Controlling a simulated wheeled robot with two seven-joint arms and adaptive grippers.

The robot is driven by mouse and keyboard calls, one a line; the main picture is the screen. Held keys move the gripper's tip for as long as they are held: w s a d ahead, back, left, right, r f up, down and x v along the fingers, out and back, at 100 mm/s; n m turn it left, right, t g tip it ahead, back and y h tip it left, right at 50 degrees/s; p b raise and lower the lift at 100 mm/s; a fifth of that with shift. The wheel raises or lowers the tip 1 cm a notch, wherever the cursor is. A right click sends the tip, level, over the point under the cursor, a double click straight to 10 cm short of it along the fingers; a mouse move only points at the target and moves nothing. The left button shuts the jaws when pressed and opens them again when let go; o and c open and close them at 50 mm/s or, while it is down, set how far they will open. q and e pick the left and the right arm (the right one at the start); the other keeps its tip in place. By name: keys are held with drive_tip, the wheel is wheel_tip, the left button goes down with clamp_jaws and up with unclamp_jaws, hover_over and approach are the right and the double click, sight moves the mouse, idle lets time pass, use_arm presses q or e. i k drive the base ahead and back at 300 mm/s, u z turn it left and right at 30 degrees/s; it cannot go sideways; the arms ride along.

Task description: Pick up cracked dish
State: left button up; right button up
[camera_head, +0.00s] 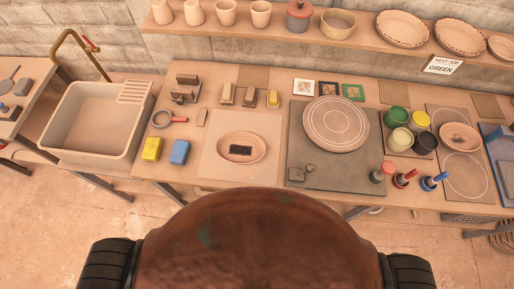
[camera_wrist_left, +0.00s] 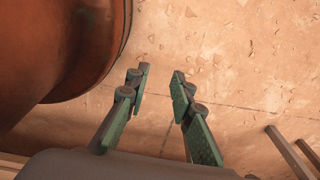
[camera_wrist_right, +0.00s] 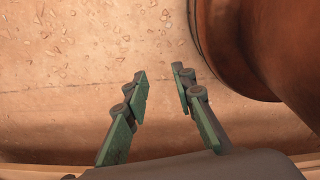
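An oval clay-coloured dish (camera_head: 226,140) lies on a pale square mat (camera_head: 213,172) at the middle of the bench, with a dark rectangular patch or piece (camera_head: 240,150) in its centre. Another shallow dish (camera_head: 460,132) sits at the right of the bench. Cracks are too small to make out on either. My left gripper (camera_wrist_left: 160,72) is open and empty above the floor beside my base. My right gripper (camera_wrist_right: 160,74) is open and empty above the floor on the other side. Neither gripper shows in the head view.
A yellow block (camera_head: 152,149) and a blue block (camera_head: 180,152) lie left of the mat. A round disc (camera_head: 336,124) on a dark board is right of it. Paint pots (camera_head: 401,139) and upright-handled tools (camera_head: 404,179) stand farther right. A sink (camera_head: 95,120) is at the left, a shelf (camera_head: 345,47) above.

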sight(238, 148)
drive_tip(key=z, duration=0.3)
drive_tip(key=k, duration=1.05)
drive_tip(key=u, duration=1.3)
drive_tip(key=i, duration=0.5)
drive_tip(key=z, duration=0.05)
